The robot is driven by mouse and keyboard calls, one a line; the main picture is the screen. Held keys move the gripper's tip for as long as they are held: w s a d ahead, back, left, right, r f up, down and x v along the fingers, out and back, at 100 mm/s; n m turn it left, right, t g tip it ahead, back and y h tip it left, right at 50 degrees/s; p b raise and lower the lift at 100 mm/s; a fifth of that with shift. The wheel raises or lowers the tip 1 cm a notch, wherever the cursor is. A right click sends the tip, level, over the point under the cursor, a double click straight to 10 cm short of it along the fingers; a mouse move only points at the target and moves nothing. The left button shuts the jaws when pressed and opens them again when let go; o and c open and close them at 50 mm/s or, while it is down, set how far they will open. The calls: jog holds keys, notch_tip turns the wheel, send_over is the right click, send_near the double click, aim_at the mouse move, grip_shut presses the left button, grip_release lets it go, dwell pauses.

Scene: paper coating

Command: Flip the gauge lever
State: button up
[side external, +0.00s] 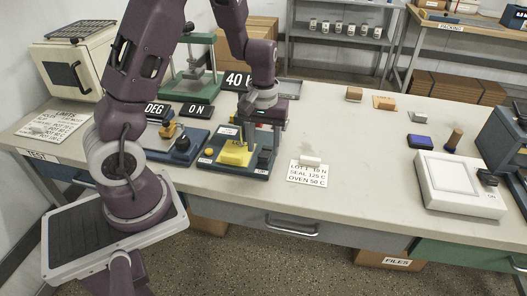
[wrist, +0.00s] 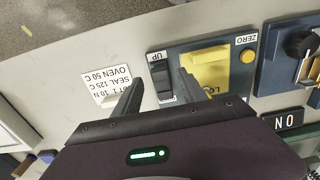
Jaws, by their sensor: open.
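The gauge (side external: 232,168) is a dark blue base on the bench, with a yellow block (side external: 236,156) on it. In the wrist view the yellow block (wrist: 207,72) lies beside a black lever (wrist: 160,76) marked UP. A round yellow button (wrist: 248,56) marked ZERO is on the same base. The lever also shows at the gauge's right side in the side view (side external: 264,158). My gripper (wrist: 161,79) is open and empty, its fingers on either side of the lever in the wrist view. I cannot tell whether they touch it.
A printed card (side external: 309,175) with a small white block lies right of the gauge. A dark blue device (side external: 183,146) with a black knob stands to its left. A white framed panel (side external: 458,184) is further right. The bench front is clear.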

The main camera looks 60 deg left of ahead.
aim_at(263, 159)
jog(key=shift+f, duration=1.4)
grip_shut()
jog(key=shift+s+d+f+t+y, duration=0.25)
jog(key=shift+s+d+t+y, duration=0.15)
jog(key=shift+t+y, duration=0.3)
jog(key=shift+f+t+y, duration=0.2)
jog(key=shift+t+y, duration=0.5)
grip_release()
jog(key=v, duration=0.7)
